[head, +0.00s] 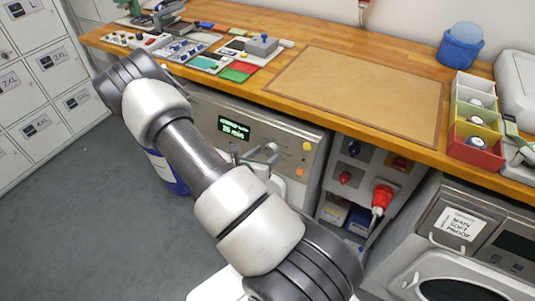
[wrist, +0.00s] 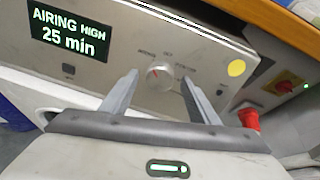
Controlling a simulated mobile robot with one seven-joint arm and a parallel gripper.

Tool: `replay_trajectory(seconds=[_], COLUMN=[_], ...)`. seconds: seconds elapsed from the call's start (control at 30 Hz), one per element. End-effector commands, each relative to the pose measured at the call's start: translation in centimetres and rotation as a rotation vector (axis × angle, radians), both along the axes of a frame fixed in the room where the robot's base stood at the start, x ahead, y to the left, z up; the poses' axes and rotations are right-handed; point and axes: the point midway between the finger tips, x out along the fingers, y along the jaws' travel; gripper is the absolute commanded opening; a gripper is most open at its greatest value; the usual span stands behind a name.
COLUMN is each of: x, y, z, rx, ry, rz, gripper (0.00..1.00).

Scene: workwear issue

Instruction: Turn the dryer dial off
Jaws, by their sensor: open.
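The dryer's control panel (head: 213,105) is a grey front under the wooden counter. Its green-lit display (wrist: 68,35) reads "AIRING HIGH 25 min"; the display also shows in the head view (head: 234,127). The round silver dial (wrist: 160,77) has a small red mark, seemingly toward the upper left, with small labels around it that are hard to read. My gripper (wrist: 159,80) is open, its two fingers to either side of the dial with visible gaps. Contact cannot be told. In the head view my gripper (head: 266,153) is at the panel and the dial cannot be made out.
A yellow round spot (wrist: 236,68) is right of the dial. A red plug (head: 381,197) with a cable is in the socket panel to the right. The counter (head: 300,58) overhangs the dryer. Another machine (head: 465,235) stands at the lower right. Grey floor (head: 75,210) is clear at left.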

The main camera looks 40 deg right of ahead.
Motion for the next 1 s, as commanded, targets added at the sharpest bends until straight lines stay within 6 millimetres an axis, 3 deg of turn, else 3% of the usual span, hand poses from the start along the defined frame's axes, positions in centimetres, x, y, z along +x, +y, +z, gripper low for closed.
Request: replay_trajectory(seconds=[0.4,0.67,1.0], x=[0.37,0.38,0.40], y=[-0.87,-0.85,-0.86], z=[-0.40,-0.39,-0.46], rx=[0.000,0.000,0.019], ry=[0.001,0.001,-0.048], rz=[0.000,0.000,-0.016], gripper=[0.55,0.14,0.14])
